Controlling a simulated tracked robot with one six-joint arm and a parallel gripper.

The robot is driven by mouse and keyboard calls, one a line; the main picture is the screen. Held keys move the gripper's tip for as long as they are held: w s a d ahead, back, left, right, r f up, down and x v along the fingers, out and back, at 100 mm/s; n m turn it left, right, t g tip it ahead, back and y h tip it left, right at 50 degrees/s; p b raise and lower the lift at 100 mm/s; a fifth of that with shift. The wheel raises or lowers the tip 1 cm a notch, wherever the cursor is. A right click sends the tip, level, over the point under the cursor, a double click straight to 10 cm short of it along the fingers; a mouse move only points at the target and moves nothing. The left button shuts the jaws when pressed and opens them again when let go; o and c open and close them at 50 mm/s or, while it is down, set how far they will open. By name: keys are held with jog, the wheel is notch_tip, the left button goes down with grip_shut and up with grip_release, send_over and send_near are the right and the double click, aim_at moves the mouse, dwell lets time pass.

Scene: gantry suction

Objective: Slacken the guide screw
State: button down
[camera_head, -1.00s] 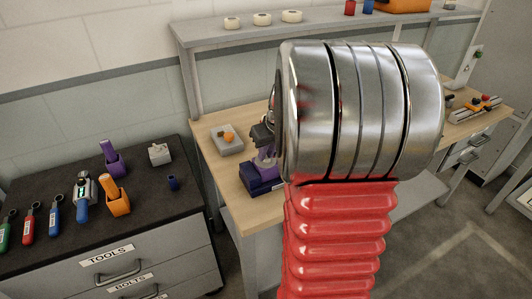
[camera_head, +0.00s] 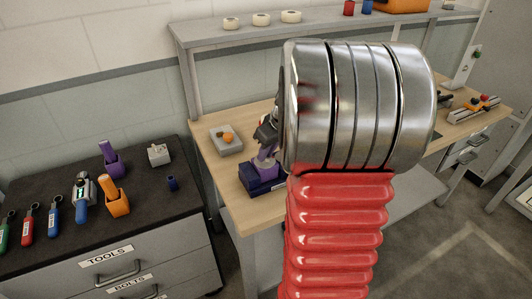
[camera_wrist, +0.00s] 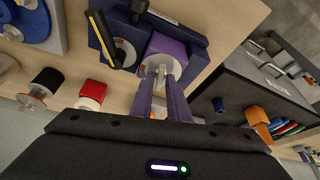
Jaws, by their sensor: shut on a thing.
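The navy and purple fixture (camera_head: 262,178) stands on the wooden bench in the head view, left of my silver wrist link. In the wrist view its purple block (camera_wrist: 168,47) is straight ahead of my gripper (camera_wrist: 161,82). The two slim fingers are shut on a small pale metal piece at the block's face, which looks like the guide screw (camera_wrist: 160,72). The fingers hide most of it, so its turn cannot be told. In the head view my gripper is mostly hidden behind my own arm.
A black lever with a yellow stripe (camera_wrist: 104,38) sits close left of the fingers. Black (camera_wrist: 47,80) and red (camera_wrist: 92,93) knobs lie lower left. A dark tool cabinet (camera_head: 110,205) stands left.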

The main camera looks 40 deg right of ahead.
jog(key=c, duration=1.7)
grip_release()
jog(key=shift+c, duration=0.2)
jog(key=v, duration=1.3)
jog(key=shift+s+r, duration=0.2)
jog(key=shift+r, duration=0.05)
